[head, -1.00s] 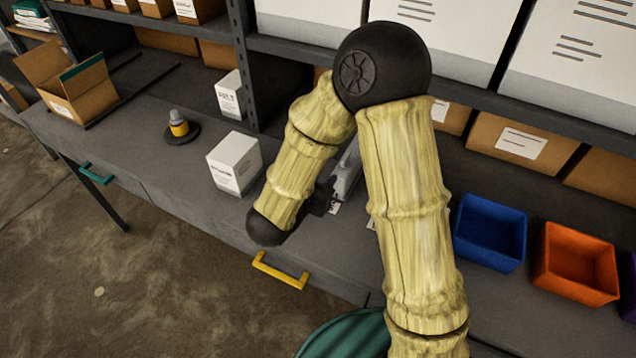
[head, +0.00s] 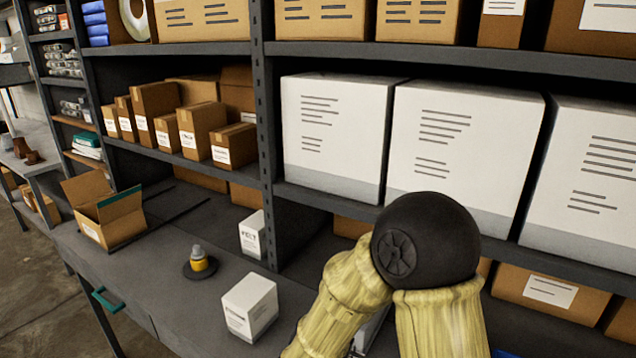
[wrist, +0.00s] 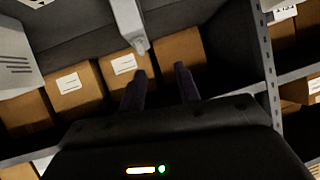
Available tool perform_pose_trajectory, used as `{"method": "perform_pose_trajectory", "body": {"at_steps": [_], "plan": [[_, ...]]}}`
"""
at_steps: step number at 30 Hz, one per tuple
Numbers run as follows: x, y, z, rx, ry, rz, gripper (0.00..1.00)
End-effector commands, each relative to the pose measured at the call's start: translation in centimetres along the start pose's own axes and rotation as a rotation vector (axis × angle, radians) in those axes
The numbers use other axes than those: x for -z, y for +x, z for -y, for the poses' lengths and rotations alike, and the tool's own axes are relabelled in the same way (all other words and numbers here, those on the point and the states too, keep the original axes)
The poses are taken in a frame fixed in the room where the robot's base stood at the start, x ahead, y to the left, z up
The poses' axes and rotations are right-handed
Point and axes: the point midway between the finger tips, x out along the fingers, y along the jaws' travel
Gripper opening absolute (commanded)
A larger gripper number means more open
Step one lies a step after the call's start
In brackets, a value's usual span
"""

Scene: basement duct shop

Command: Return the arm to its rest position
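My gripper (wrist: 159,72) shows in the wrist view, its two dark fingers apart with nothing visible between them. Brown boxes with white labels (wrist: 75,88) lie beyond the fingers, under a shelf. In the head view my arm is folded, with its black joint at the lower right and two pale, wood-like links running down out of the picture. The gripper itself is outside the head view. A pale grey object (wrist: 128,22) hangs into the top of the wrist view, just past the fingers; I cannot tell what it is.
The grey bench (head: 165,290) carries a white carton (head: 250,306), a yellow-and-grey item on a dark disc (head: 198,262) and an open cardboard box (head: 105,212). Large white boxes (head: 465,150) fill the shelf behind my arm. A dark upright (head: 262,130) divides the shelving.

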Motion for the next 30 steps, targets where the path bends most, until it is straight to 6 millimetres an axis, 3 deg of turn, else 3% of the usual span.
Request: {"method": "perform_pose_trajectory", "body": {"at_steps": [8,14,20,27,30], "plan": [[0.6,0.6,0.1,0.214,-0.043,0.201,0.33],[0.0,-0.6,-2.3,0.291,-0.137,0.379,0.33],[-0.9,-2.9,-7.1,0.29,-0.252,0.575,0.33],[-1.7,-6.4,-14.5,0.201,-0.374,0.799,0.33],[-1.9,-7.2,-16.1,0.173,-0.397,0.846,0.33]]}}
